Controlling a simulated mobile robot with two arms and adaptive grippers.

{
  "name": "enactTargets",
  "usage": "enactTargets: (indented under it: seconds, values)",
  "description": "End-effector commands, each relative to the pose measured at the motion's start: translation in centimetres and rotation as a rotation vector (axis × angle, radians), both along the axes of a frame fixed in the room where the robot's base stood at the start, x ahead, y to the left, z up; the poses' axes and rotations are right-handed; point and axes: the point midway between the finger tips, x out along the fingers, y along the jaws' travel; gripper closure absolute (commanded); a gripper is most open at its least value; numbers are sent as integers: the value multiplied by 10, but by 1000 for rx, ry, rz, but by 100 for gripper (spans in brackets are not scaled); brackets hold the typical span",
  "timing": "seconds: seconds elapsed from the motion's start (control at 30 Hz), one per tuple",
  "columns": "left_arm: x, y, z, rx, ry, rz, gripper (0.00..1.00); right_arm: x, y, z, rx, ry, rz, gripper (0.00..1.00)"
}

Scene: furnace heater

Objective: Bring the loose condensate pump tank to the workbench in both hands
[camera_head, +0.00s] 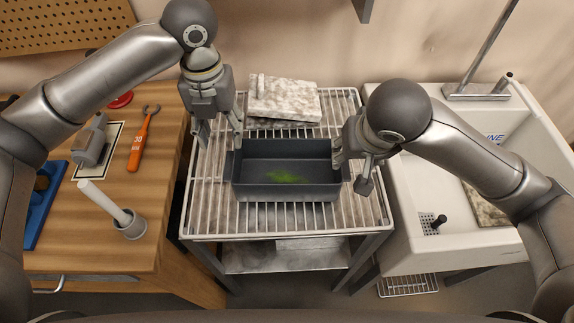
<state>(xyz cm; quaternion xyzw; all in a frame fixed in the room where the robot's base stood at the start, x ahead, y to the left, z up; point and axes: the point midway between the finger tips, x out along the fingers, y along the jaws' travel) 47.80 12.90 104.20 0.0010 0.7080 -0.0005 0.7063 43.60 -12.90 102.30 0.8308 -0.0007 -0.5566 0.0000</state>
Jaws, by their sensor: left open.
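The condensate pump tank (290,192) is a dark grey, open-topped rectangular box with a green patch on its floor. It sits level on a white wire rack (215,215). My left gripper (218,138) is open at the tank's back left corner, its right finger close to the left wall; contact is unclear. My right gripper (351,170) is at the right wall, fingers apart, one seeming inside the rim and one outside. The wooden workbench (165,165) stands to the left of the rack.
A mottled pale block (284,98) lies on the rack behind the tank. A white sink (415,205) stands to the right. The bench holds an orange wrench (143,140), a grey cup with a white stick (131,228) and a blue tray (42,212); its front right corner looks bare.

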Motion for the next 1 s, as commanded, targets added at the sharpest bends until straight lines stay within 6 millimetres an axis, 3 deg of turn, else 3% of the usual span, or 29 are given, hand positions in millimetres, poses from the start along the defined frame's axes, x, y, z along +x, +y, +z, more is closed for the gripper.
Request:
enactTargets:
  seconds: [0.27, 0.7, 1.0]
  values:
    - [-1, 0, -11, 1, 3, 2, 52, 4, 0, -10, -1, 2, -1, 52]
    - [-1, 0, -85, 0, 2, 2, 52, 32, -1, -78, -2, 1, -1, 52]
    - [0, 0, -108, 0, 0, 3, 52, 41, 0, -99, 0, -1, 1, 52]
